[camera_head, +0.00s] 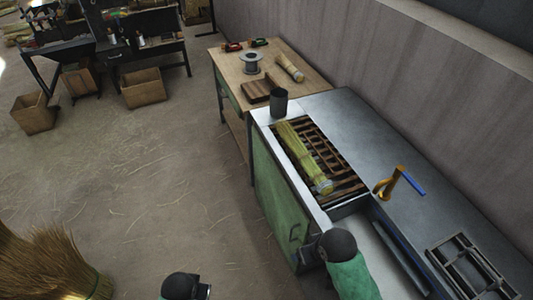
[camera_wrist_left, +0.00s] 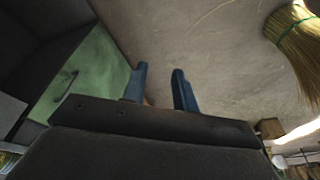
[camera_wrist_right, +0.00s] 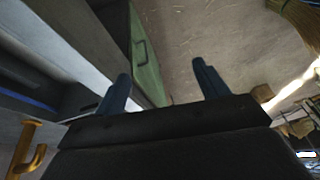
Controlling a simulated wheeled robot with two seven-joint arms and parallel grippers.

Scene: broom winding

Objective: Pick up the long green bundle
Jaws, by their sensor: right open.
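The long green bundle (camera_head: 302,155) is a yellow-green sheaf of bristles with a pale band at its near end. It lies on a slatted rack (camera_head: 345,178) set into the metal-topped workbench. My left gripper (camera_wrist_left: 160,72) shows in the left wrist view with its two blue fingers apart and nothing between them. My right gripper (camera_wrist_right: 161,72) shows in the right wrist view with its fingers wide apart and empty. Neither wrist view shows the bundle. In the head view parts of my arms show at the bottom, but no fingertips.
A dark cup (camera_head: 279,102) stands at the bench's far corner beside the rack. A yellow hook-shaped tool with a blue handle (camera_head: 413,183) and a black metal frame (camera_head: 468,268) are on the right. A wooden table (camera_head: 300,88) stands behind. A large broom (camera_head: 55,265) is lower left.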

